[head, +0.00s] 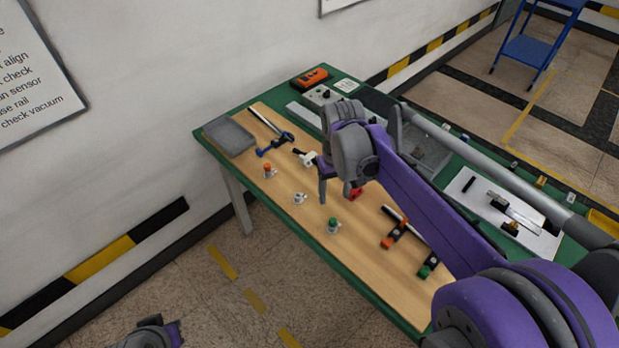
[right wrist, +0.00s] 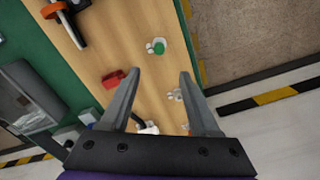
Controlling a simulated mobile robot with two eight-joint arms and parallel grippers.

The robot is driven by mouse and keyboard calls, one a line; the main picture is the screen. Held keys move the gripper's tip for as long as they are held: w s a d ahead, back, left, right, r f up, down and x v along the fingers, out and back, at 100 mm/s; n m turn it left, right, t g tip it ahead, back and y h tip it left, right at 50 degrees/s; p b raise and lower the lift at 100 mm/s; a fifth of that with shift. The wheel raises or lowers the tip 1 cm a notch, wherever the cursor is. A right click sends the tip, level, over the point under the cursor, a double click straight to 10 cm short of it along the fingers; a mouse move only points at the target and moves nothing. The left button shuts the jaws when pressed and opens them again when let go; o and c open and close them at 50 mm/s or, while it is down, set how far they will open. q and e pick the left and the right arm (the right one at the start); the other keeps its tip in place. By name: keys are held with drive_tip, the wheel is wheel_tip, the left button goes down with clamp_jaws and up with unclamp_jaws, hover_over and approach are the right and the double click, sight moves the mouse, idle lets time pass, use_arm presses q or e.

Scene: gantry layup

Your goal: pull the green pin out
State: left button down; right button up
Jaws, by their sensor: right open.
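The green pin (head: 333,224) stands upright in a small white base on the wooden table top, near its front edge. In the right wrist view the green pin (right wrist: 157,46) lies beyond my fingertips, roughly in line with the gap between them. My right gripper (head: 336,193) is open and empty, behind the green pin in the head view and apart from it; its two fingers (right wrist: 159,72) are spread wide in the right wrist view. Only a grey and purple part of my left arm shows at the bottom left of the head view; its fingers are not visible.
An orange pin (head: 268,170) and a pale grey pin (head: 299,198) stand left of the green pin. A red piece (right wrist: 115,78) lies near my right fingers. Orange (head: 388,242) and green (head: 425,271) clamps lie to the right. A grey tray (head: 229,137) sits far left.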

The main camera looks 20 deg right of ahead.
sight(333, 220)
drive_tip(key=f, duration=1)
drive_tip(key=shift+s+f+b, duration=0.3)
drive_tip(key=shift+b, duration=0.1)
clamp_jaws()
